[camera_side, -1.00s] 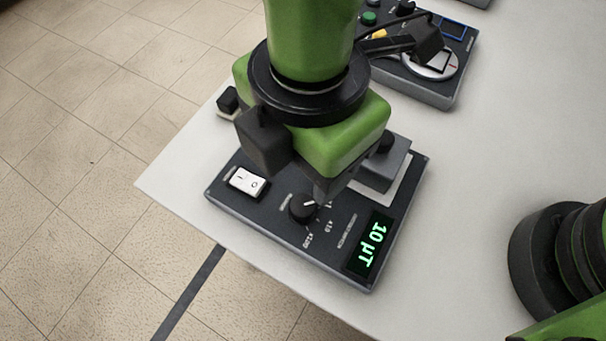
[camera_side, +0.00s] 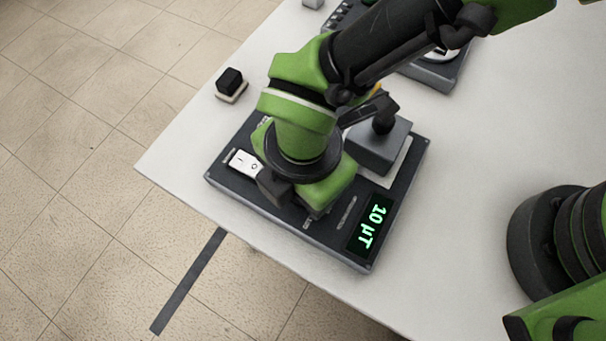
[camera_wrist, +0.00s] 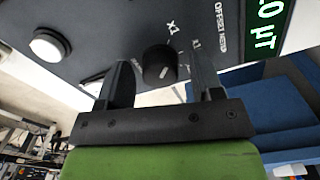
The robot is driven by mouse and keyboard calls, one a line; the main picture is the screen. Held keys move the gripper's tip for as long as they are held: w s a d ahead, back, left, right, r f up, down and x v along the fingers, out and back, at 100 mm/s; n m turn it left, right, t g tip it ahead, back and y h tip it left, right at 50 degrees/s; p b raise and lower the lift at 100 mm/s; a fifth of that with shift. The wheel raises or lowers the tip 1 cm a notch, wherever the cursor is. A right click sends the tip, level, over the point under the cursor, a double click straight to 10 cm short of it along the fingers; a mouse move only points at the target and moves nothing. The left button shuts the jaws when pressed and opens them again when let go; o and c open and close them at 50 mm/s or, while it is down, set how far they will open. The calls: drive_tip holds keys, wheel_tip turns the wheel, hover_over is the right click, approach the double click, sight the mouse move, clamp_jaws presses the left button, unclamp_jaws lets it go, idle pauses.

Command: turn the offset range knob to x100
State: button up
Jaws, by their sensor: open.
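The black round knob (camera_wrist: 160,66) shows in the wrist view on the dark panel of the instrument box (camera_side: 220,176), with a short white mark on its top. Scale labels are printed beside it, partly hidden by a finger. My gripper (camera_wrist: 162,62) is open, with one finger on each side of the knob. I cannot tell whether the fingers touch it. In the side view my gripper (camera_side: 317,212) is low over the panel and hides the knob.
A small black cube on a pale base (camera_side: 230,83) is behind. Another instrument (camera_side: 436,72) is farther back.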

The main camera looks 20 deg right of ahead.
drive_tip(key=shift+c, duration=0.3)
drive_tip(key=c, duration=0.9)
drive_tip(key=shift+o, duration=0.2)
drive_tip(key=shift+m, duration=0.3)
drive_tip(key=m, duration=0.3)
drive_tip(key=shift+m, duration=0.3)
drive_tip(key=m, duration=0.4)
drive_tip(key=shift+m, duration=0.3)
drive_tip(key=m, duration=0.4)
drive_tip(key=shift+m, duration=2.5)
